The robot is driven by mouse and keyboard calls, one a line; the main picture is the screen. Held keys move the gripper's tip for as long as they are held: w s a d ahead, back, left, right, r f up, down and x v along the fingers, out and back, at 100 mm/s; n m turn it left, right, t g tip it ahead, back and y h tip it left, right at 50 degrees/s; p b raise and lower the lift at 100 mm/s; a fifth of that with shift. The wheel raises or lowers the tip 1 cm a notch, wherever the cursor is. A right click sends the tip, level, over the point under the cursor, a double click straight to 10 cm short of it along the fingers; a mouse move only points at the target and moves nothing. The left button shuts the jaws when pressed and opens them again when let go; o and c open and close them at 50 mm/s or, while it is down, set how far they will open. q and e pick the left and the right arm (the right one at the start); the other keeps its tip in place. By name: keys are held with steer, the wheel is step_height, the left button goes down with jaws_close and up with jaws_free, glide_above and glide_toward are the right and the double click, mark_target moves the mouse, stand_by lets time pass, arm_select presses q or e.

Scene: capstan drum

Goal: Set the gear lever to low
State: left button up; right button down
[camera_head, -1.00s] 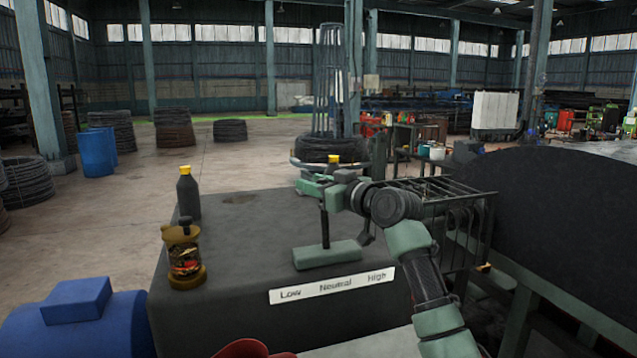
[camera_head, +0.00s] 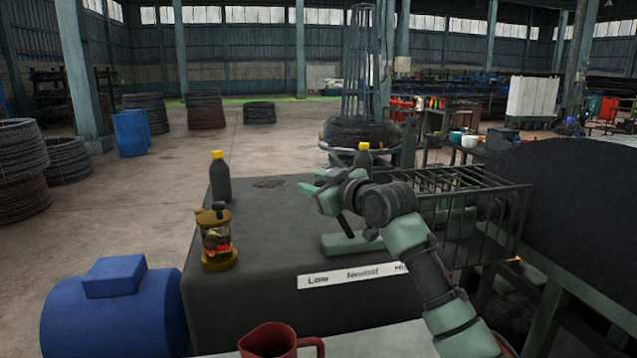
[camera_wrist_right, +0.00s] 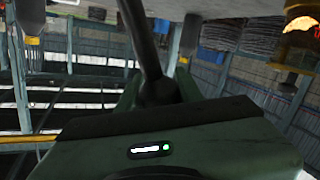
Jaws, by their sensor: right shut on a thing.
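The gear lever (camera_head: 345,225) is a dark rod on a green base block (camera_head: 352,243) on top of the dark grey housing. It leans left, toward the Low end of the white label strip (camera_head: 353,277) reading Low, Neutral, High. My right gripper (camera_head: 328,194) is shut on the lever's upper part, which it partly hides. My forearm covers the High end of the strip. In the right wrist view the dark lever (camera_wrist_right: 145,50) runs down between my fingers. My left gripper is not in view.
An amber-and-glass oiler (camera_head: 216,243) and a dark yellow-capped bottle (camera_head: 220,180) stand on the housing's left side. Another yellow-capped bottle (camera_head: 363,158) is behind my gripper. A blue motor (camera_head: 110,310) sits left, a red mug (camera_head: 268,342) in front. A barred cage (camera_head: 470,195) is right.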

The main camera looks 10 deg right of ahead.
steer(key=shift+a+f, duration=0.2)
steer(key=shift+f, duration=0.2)
steer(key=c, duration=1)
jaws_free()
steer(key=shift+o, duration=0.2)
steer(key=shift+r, duration=0.15)
steer(key=b+v, duration=0.3)
steer(key=v, duration=0.4)
steer(key=shift+s, duration=0.35)
steer(key=shift+d, duration=0.1)
